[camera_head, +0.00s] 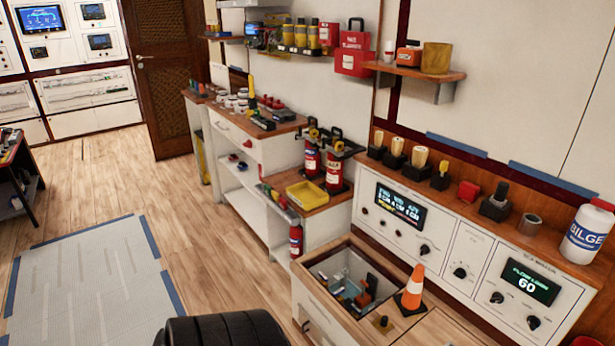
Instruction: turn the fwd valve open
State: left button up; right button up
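I cannot pick out a valve marked fwd; no such label is readable from here. An open-topped compartment (310,267) in the low cabinet at the bottom centre holds dark fittings with an orange-red part (363,298). They are small and partly hidden by its walls, so I cannot tell whether they are valves or how they are turned. Neither my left gripper nor my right gripper is in view.
An orange cone (414,289) stands beside the compartment. A control console (461,245) with knobs and two displays runs along the right. A white BILGE bottle (588,234) stands on its ledge. Red extinguishers (334,172) stand behind. The wooden floor (190,228) at left is mostly clear.

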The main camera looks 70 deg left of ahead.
aim_at(324, 279)
jog(key=k+j+u, duration=0.1)
jog(key=j, duration=0.7)
jog(key=k+j, duration=0.1)
jog(key=j, duration=0.7)
jog(key=k+j+u, duration=0.15)
jog(key=j, duration=0.65)
jog(key=i+j+u, duration=0.15)
jog(key=i+j, duration=0.65)
jog(key=j, duration=0.15)
